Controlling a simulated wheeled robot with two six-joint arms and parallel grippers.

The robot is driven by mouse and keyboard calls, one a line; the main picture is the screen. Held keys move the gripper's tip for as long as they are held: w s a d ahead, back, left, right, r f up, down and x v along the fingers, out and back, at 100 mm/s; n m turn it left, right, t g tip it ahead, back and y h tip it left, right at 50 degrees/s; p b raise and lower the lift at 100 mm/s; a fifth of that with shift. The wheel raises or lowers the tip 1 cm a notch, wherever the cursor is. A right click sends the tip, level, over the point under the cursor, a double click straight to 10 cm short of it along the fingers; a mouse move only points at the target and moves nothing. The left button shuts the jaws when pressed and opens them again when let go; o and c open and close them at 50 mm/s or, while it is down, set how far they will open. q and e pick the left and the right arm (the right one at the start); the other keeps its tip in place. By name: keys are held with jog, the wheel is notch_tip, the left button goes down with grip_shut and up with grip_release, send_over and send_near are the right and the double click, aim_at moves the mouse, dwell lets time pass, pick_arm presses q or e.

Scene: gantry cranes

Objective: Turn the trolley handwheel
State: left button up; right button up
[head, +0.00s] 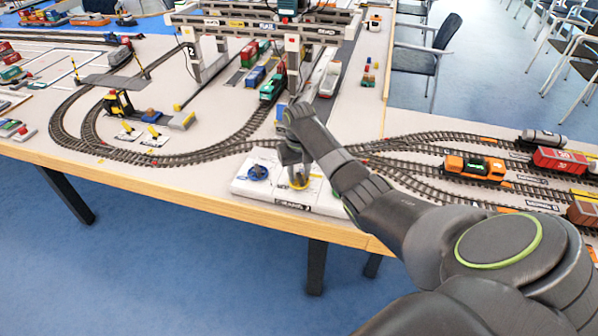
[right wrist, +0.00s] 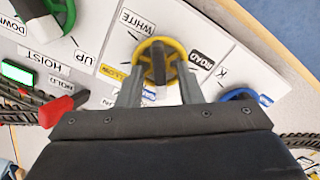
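A yellow handwheel (right wrist: 176,50) with a dark bar across its middle sits on a white control panel at the table's front edge. It also shows in the head view (head: 299,186), partly under my right gripper. My right gripper (right wrist: 160,70) points down over it, fingers spread, one on each side of the bar. I cannot tell whether the fingertips touch the wheel. Labels around it read WHITE, ROAD and YELLOW; others are covered by the gripper. No label naming the trolley is readable. My left gripper is not in view.
A blue handwheel (head: 258,172) stands beside the yellow one. A green wheel (right wrist: 68,12) and a red lever (right wrist: 62,108) are on the neighbouring HOIST panel. The gantry crane (head: 262,22) stands behind, over tracks with wagons. An orange locomotive (head: 474,166) is at the right.

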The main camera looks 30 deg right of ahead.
jog(key=shift+c, duration=0.2)
grip_shut()
jog(key=shift+r, duration=0.1)
jog(key=shift+r+n+p, duration=0.1)
jog(key=shift+n+p, duration=0.7)
jog(key=shift+p, duration=0.05)
jog(key=shift+n+p, duration=0.9)
jog(key=shift+n, duration=0.3)
jog(key=n+p, duration=0.2)
jog(key=n, duration=0.2)
jog(key=shift+n, duration=0.3)
jog(key=n+p, duration=0.1)
jog(key=n, duration=0.4)
jog(key=shift+a, duration=0.1)
jog(key=shift+n, duration=0.3)
